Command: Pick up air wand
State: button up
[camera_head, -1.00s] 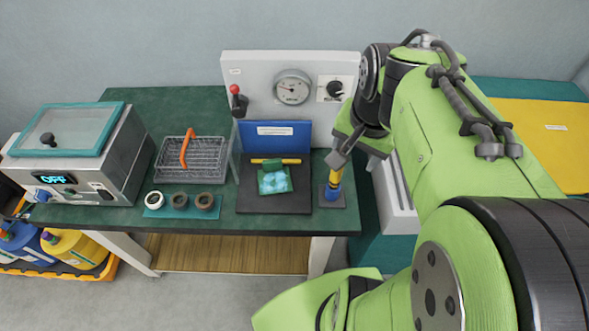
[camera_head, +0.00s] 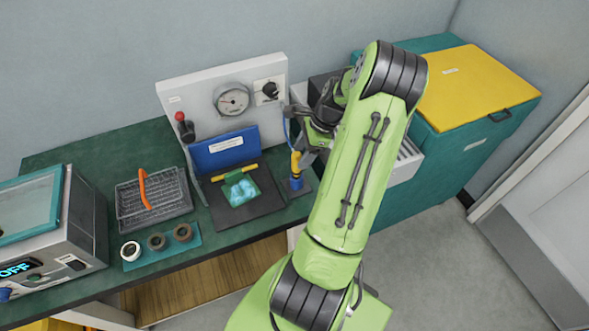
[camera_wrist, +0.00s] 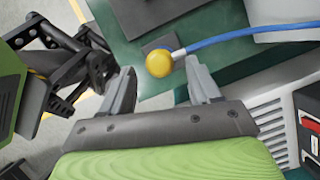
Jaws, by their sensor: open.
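The air wand (camera_head: 296,162) stands upright in a small dark holder (camera_head: 297,190) at the right end of the green bench. It has a yellow body with blue below, and a blue hose at its top. In the wrist view the air wand (camera_wrist: 159,63) shows end-on as a yellow round top, with the blue hose running off to the right. My gripper (camera_wrist: 162,84) is open, its two fingers pointing toward the wand, whose top appears between and just beyond the tips. In the head view my gripper (camera_head: 308,152) is beside the wand, partly hidden by my arm.
Left of the wand are a dark plate (camera_head: 226,207) with a blue lid and a green pouch, a gauge panel (camera_head: 199,92), a wire basket (camera_head: 125,207) and a teal mat (camera_head: 140,260) with rings. A teal cabinet (camera_head: 448,160) with a yellow top stands right.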

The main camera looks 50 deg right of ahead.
aim_at(295, 164)
jog(key=x, duration=0.6)
jog(key=shift+w+b, duration=0.15)
jog(key=shift+b, duration=0.15)
jog(key=shift+r, duration=0.1)
jog(key=c, duration=1.1)
